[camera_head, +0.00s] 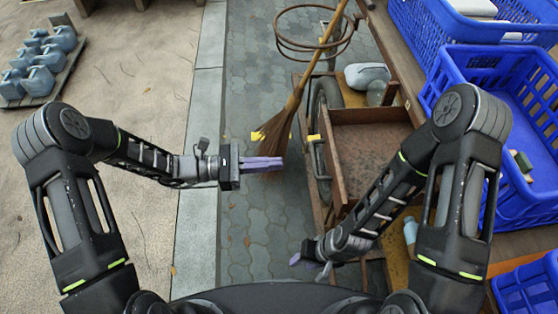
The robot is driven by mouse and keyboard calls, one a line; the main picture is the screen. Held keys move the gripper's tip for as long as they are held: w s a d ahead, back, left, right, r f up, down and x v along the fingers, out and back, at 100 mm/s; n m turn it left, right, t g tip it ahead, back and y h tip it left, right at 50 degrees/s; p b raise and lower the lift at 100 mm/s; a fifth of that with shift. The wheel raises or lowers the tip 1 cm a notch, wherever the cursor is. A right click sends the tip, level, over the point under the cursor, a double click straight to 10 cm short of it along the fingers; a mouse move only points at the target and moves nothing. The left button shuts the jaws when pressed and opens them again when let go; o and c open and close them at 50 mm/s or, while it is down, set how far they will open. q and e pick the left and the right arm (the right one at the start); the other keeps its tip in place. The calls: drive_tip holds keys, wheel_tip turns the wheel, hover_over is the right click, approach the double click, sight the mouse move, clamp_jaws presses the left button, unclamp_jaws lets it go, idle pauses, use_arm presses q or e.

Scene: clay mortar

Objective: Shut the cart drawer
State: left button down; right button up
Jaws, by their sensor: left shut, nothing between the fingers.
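The cart drawer (332,165) is a rusty brown open-topped box on the cart, right of centre. Its inside shows empty, and its front panel faces left. My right forearm hides its lower right part. My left gripper (264,163) is shut and empty, pointing right, a short gap left of the drawer front, over the paving in the picture. My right gripper (309,265) is below the drawer in the picture, with its purple fingers apart and nothing visible between them.
A broom (296,95) leans at the cart's left side by a wheel (325,100) and a rusty wire ring (310,45). Blue crates (480,65) stand at right. A grey container (367,75) sits behind the drawer. Paving at left (245,215) is clear.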

sight(333, 160)
use_arm(q)
drive_tip(key=d, duration=1.2)
drive_tip(key=shift+w+d, duration=0.15)
drive_tip(key=shift+w, duration=0.25)
use_arm(e)
drive_tip(key=shift+r, duration=0.25)
